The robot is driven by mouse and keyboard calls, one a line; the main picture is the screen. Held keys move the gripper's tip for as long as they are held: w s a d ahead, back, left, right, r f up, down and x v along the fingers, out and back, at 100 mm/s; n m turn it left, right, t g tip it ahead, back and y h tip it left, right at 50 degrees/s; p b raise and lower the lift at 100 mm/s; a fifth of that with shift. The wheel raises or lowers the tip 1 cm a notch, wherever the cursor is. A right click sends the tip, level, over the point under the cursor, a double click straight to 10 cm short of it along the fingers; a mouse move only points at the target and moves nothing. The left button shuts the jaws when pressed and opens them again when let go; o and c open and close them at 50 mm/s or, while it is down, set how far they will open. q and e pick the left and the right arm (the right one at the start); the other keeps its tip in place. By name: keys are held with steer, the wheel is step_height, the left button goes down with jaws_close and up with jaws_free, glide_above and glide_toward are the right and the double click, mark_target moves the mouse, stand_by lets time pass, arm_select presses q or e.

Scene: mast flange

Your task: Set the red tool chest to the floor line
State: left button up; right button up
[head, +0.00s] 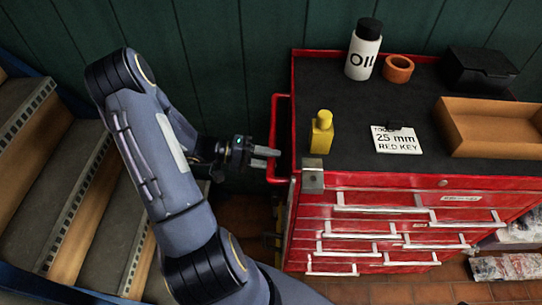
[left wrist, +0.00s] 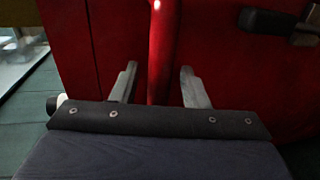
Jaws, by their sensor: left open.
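The red tool chest (head: 390,182) stands at the right in the head view, with a black top and several drawers with pale handles. A red side handle (head: 279,97) sticks out from its left side. My left gripper (head: 272,158) is open at the near end of this handle. In the left wrist view, the fingers of my left gripper (left wrist: 159,84) stand apart on either side of a red upright bar (left wrist: 163,45), with the red chest side (left wrist: 220,60) behind it. Contact with the bar cannot be told. My right gripper is not in view. I see no floor line.
On the chest top are an oil bottle (head: 363,50), an orange ring (head: 397,69), a yellow bottle (head: 322,132), a "25 mm RED KEY" card (head: 396,143), a black box (head: 480,68) and a brown tray (head: 490,143). Steps (head: 50,185) rise at left. Wrapped packs (head: 508,267) lie at lower right.

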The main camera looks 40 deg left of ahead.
arm_select(q)
steer(key=shift+w+d, duration=0.25)
steer(key=shift+d, duration=0.1)
jaws_close()
steer(key=shift+f, duration=0.1)
steer(key=shift+s+a+f+b, duration=0.1)
steer(key=shift+s+a+b, duration=0.1)
steer(key=shift+a+b, duration=0.4)
steer(key=shift+s+a, duration=0.1)
steer(key=shift+s, duration=0.15)
steer(key=shift+c, duration=1.1)
jaws_free()
steer(key=shift+o, duration=1.1)
